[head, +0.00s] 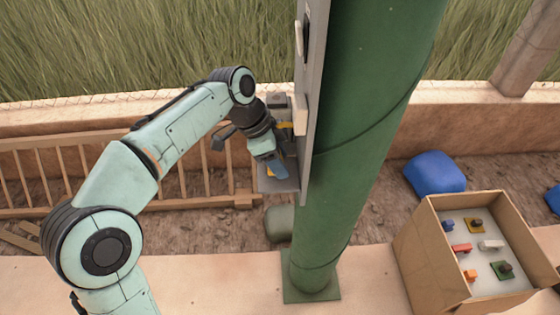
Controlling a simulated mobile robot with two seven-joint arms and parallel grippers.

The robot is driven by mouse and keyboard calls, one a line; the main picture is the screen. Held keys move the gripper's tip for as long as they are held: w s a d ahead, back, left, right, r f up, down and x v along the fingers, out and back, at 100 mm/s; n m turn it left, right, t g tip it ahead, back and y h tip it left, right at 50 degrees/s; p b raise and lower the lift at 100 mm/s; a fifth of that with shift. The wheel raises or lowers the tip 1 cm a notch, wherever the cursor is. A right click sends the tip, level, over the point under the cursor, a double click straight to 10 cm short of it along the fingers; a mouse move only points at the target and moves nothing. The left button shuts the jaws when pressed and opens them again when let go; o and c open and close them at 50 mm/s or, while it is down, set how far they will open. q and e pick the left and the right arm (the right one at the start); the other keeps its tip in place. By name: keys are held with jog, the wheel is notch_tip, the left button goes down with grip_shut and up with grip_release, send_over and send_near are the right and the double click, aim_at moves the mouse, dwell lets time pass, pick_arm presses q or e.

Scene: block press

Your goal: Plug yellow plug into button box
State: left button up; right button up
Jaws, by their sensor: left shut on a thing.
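The grey button box (308,90) is mounted on the left side of a green column, and I see it nearly edge-on. A grey ledge (283,184) sticks out to the left at its lower end. My left gripper (270,167) is at this ledge, close to the panel, and is shut on a small yellow piece, which seems to be the yellow plug (271,174). The fingers hide most of it. I cannot tell whether the plug touches a socket. Another yellow part (286,125) shows higher up beside the panel. My right gripper is not in view.
The thick green column (357,130) stands just right of the gripper. An open cardboard box (427,247) with several coloured pieces stands at the lower right. A wooden railing (60,170) runs behind my arm. Blue mounds (434,173) lie behind the cardboard box.

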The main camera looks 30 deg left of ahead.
pick_arm(q)
jog(key=r, duration=0.3)
jog(key=r+p, duration=0.1)
jog(key=r, duration=0.2)
jog(key=shift+a, duration=0.2)
jog(key=s+a, duration=0.5)
jog(key=a, duration=0.3)
jog(key=s+a, duration=0.5)
jog(key=a, duration=0.3)
jog(key=shift+a+f+b, duration=0.15)
jog(key=shift+f+b, duration=0.1)
jog(key=shift+b, duration=0.2)
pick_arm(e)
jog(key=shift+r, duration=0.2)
